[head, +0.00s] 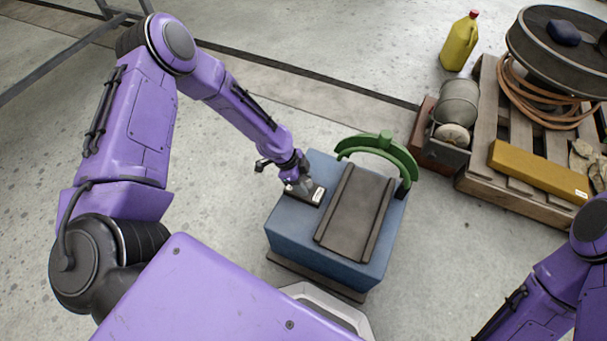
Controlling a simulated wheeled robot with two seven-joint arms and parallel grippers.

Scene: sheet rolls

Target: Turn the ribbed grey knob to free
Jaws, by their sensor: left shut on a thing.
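A blue block-shaped machine (290,238) stands on the floor in the middle of the head view. A small dark plate with a pale label (317,195) lies on its top at the left. My left gripper (301,188) reaches down to this plate from the upper left and is shut on the ribbed grey knob there. The gripper covers most of the knob, so its turned position cannot be read. A dark grey channel (353,212) and a green curved arm (385,149) are beside it on the machine. My right gripper is out of view.
A wooden pallet (515,205) at the right carries a yellow box (538,172), coiled hose (540,98) and a large dark reel (560,50). A grey motor-like unit (455,115) and a yellow jug (459,42) stand near it. Floor left of the machine is clear.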

